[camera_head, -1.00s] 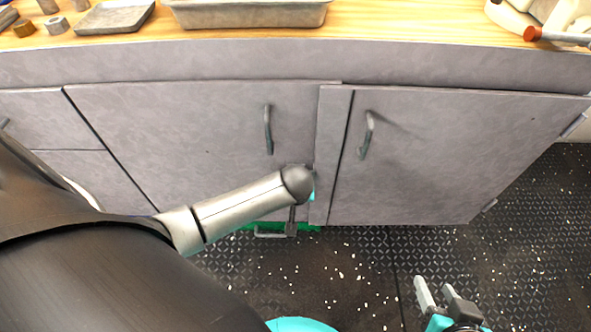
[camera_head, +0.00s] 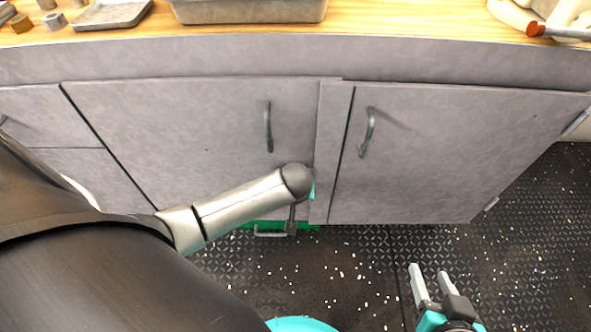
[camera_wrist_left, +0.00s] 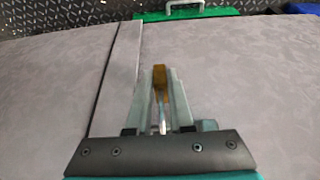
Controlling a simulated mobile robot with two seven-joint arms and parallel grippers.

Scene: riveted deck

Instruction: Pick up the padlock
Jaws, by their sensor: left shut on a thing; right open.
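The padlock (camera_wrist_left: 160,76) shows in the left wrist view as a narrow brass body with a pale metal part below it, seen edge-on. My left gripper (camera_wrist_left: 160,90) is shut on it, one finger on each side, in front of the grey cabinet face. The fingers hide part of the padlock. In the head view my left forearm covers most of this gripper, and I cannot make out the padlock there. My right gripper (camera_head: 433,276) is open and empty, low at the right over the dark floor.
Grey cabinet doors (camera_head: 440,150) with bar handles (camera_head: 268,127) stand ahead. Above is a wooden worktop (camera_head: 400,18) with a metal tray (camera_head: 250,12) and small parts. A green case (camera_wrist_left: 215,13) with a handle is on the floor by the cabinet. Floor at right is clear.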

